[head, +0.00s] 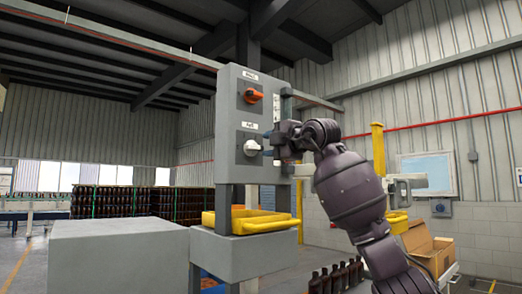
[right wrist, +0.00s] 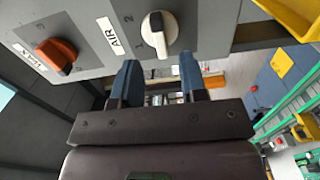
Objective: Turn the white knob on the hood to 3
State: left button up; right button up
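The white knob (head: 252,147) is on the front of the grey hood panel (head: 231,115), below an orange knob (head: 252,95). In the right wrist view the white knob (right wrist: 160,35) sits beside an AIR label, with the marks 1 and 2 near it. I cannot see a 3 or clearly read its setting. My right gripper (head: 276,144) is just right of the white knob in the head view. In the right wrist view its two blue-grey fingers (right wrist: 158,68) are apart, with the knob beyond their tips and nothing between them. My left gripper is not in view.
The orange knob (right wrist: 56,52) is on the same panel. A yellow tray (head: 251,224) is below the panel. A grey block (head: 119,255) stands to the left. Dark bottles (head: 335,277) and a cardboard box (head: 430,247) are at the lower right.

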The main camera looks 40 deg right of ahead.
jog(key=s, duration=0.5)
jog(key=shift+s+d+b, duration=0.2)
jog(key=shift+s+b, duration=0.1)
jog(key=shift+s, duration=0.05)
